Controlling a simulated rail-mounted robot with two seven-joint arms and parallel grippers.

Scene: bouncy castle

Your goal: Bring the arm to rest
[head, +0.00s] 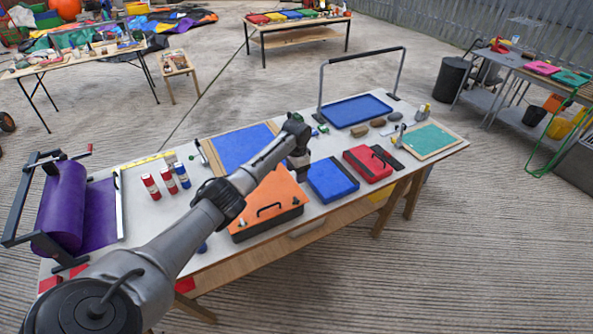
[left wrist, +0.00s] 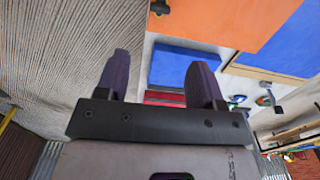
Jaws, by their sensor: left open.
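My left arm reaches in from the lower left of the head view, out over the worktable (head: 330,222). My left gripper (head: 303,178) hangs near the right edge of the orange case (head: 262,203), close to the blue case (head: 332,180). In the left wrist view the two dark fingers of the gripper (left wrist: 160,80) stand wide apart with nothing between them. Behind them that view shows the blue case (left wrist: 188,66), a strip of red and part of an orange surface (left wrist: 220,18). Whether the gripper touches the orange case is hidden. My right gripper is not in view.
A purple roll (head: 62,205) and several red-and-white cans (head: 150,187) stand left. Concrete floor (head: 480,230) is clear in front of the table.

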